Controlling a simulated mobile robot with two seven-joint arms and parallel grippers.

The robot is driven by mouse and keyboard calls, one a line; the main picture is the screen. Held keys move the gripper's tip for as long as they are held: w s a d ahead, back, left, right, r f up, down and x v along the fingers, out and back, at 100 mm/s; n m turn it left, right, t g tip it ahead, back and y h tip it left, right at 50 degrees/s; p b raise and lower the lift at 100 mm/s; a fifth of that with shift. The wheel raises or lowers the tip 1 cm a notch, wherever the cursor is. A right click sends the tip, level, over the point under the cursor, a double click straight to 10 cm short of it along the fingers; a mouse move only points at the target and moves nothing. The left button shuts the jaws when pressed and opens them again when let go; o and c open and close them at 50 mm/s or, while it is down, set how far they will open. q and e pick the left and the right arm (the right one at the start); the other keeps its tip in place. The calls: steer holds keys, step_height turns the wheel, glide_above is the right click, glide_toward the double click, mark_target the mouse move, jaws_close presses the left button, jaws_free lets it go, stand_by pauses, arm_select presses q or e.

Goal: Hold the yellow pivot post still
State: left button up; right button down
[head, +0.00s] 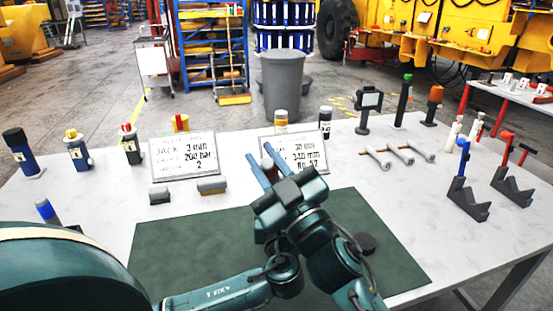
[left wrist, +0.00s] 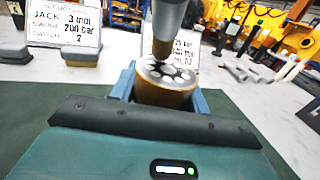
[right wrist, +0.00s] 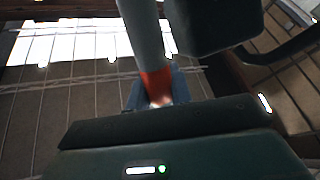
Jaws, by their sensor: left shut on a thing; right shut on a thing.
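Two written signs (head: 184,156) (head: 300,152) stand behind the mat, with grey blocks (head: 212,186) before the left one. Bottle-like parts (head: 78,150) line the left. A dark disc (head: 364,243) lies on the mat.

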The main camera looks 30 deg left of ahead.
steer(key=s+a, duration=0.2)
steer(key=shift+s+a+f, duration=0.1)
steer(key=shift+s+a, duration=0.05)
steer(key=shift+s, duration=0.15)
stand_by(0.3)
step_height(320, 180, up, 6)
stand_by(0.6)
step_height(320, 180, up, 3)
steer(key=shift+r, duration=0.1)
stand_by(0.5)
stand_by(0.6)
steer(key=shift+d+f+m+t+h, duration=0.3)
steer(key=shift+f+m+h, duration=0.1)
steer(key=shift+f+h, duration=0.2)
